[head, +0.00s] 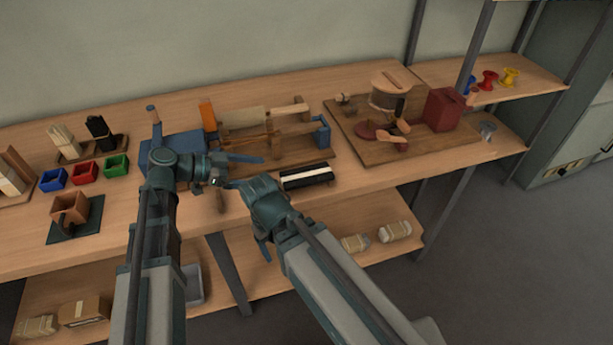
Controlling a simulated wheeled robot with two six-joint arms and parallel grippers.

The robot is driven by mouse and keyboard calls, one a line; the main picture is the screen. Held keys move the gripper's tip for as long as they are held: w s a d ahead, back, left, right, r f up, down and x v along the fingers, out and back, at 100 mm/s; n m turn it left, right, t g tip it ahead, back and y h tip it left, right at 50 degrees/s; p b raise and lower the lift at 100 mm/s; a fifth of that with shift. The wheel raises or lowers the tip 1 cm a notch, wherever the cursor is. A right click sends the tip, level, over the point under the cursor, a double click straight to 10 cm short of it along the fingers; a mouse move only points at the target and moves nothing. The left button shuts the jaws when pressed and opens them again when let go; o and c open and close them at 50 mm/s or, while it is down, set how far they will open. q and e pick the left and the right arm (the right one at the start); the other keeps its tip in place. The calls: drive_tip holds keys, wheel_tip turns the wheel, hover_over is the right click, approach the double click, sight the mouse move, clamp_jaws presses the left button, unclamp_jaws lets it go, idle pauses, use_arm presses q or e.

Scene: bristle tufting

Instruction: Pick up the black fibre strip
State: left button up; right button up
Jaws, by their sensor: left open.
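A black bundle of fibre (101,131) stands on a small wooden holder at the back left, beside a cream bundle (64,142). A black piece with a pale stripe (306,177) lies near the table's front edge; I cannot tell for sure which of these is the fibre strip. My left gripper (238,174) is open and empty, in front of the wooden frame and left of the striped piece. My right gripper (248,216) is near the table's front edge, below and left of the striped piece; its jaws are not clear.
Blue (53,179), red (84,172) and green (116,165) bins stand at the left. A wooden frame device (265,136) and a blue block (172,146) stand behind my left gripper. A winding board (430,150) is at the right. A lower shelf (330,258) runs below.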

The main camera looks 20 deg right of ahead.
use_arm(q)
drive_tip(key=b, duration=0.2)
approach(307, 174)
drive_tip(key=shift+f+x, duration=0.2)
drive_tip(key=shift+x, duration=0.95)
drive_tip(key=b+x, duration=0.1)
drive_tip(key=x, duration=0.4)
drive_tip(key=shift+d+b, duration=0.1)
drive_tip(key=shift+b, duration=0.25)
drive_tip(key=shift+r, duration=0.1)
drive_tip(key=shift+c, duration=0.3)
drive_tip(key=c, duration=1.2)
